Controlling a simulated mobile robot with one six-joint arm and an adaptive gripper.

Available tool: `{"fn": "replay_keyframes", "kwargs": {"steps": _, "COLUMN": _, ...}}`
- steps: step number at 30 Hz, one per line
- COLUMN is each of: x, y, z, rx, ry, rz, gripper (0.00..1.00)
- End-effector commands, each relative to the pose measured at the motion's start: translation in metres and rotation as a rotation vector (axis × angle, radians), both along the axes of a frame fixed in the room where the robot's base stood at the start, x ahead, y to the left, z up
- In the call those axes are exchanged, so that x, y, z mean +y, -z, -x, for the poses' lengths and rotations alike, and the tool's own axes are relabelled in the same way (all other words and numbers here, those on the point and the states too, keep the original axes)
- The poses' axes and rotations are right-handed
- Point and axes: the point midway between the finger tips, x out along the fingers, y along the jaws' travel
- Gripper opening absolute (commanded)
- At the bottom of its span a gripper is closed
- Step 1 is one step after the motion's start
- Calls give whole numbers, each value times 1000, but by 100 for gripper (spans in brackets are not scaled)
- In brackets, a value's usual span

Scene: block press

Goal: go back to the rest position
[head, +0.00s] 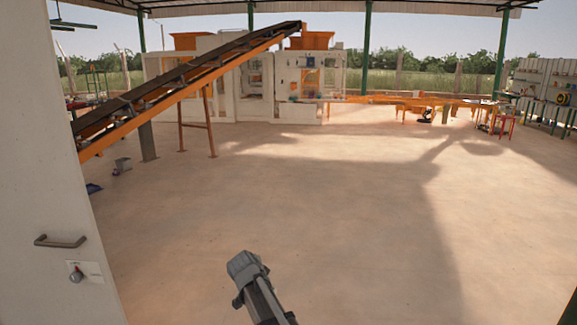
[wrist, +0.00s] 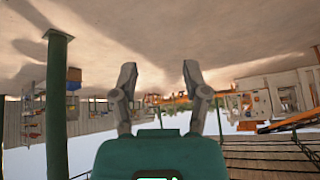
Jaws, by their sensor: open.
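My gripper (wrist: 160,80) shows in the wrist view with its two grey fingers spread apart and nothing between them. The wrist view is upside down, with the floor at the top and the sky below. In the head view, a grey part of my arm (head: 250,272) rises from the bottom edge over bare floor; the fingers cannot be made out there. No object is held or touched.
A white cabinet (head: 45,200) with a handle stands close at the left. An inclined conveyor (head: 180,85) leads to the block press (head: 255,75) at the back. Workbenches and a tool wall (head: 545,85) stand at the far right. The concrete floor (head: 300,210) between is clear. A green post (wrist: 57,110) shows in the wrist view.

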Motion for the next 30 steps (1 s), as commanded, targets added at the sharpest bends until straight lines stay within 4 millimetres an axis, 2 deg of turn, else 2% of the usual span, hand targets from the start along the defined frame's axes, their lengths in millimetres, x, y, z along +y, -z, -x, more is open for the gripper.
{"fn": "replay_keyframes", "kwargs": {"steps": 1, "x": -25, "y": 3, "z": 13, "rx": 42, "ry": -14, "rz": 10, "gripper": 59}}
{"fn": "replay_keyframes", "kwargs": {"steps": 3, "x": -49, "y": 7, "z": 25, "rx": 101, "ry": -47, "rz": 21, "gripper": 59}}
{"fn": "replay_keyframes", "kwargs": {"steps": 9, "x": -113, "y": 17, "z": 65, "rx": 263, "ry": -156, "rz": 30, "gripper": 59}}
{"fn": "replay_keyframes", "kwargs": {"steps": 15, "x": -166, "y": 25, "z": 111, "rx": 404, "ry": -288, "rz": 6, "gripper": 59}}
{"fn": "replay_keyframes", "kwargs": {"steps": 21, "x": -208, "y": 30, "z": 161, "rx": 513, "ry": -441, "rz": -45, "gripper": 59}}
{"fn": "replay_keyframes", "kwargs": {"steps": 27, "x": -232, "y": 31, "z": 198, "rx": 571, "ry": -572, "rz": -98, "gripper": 59}}
{"fn": "replay_keyframes", "kwargs": {"steps": 30, "x": -238, "y": 31, "z": 207, "rx": 582, "ry": -613, "rz": -114, "gripper": 59}}
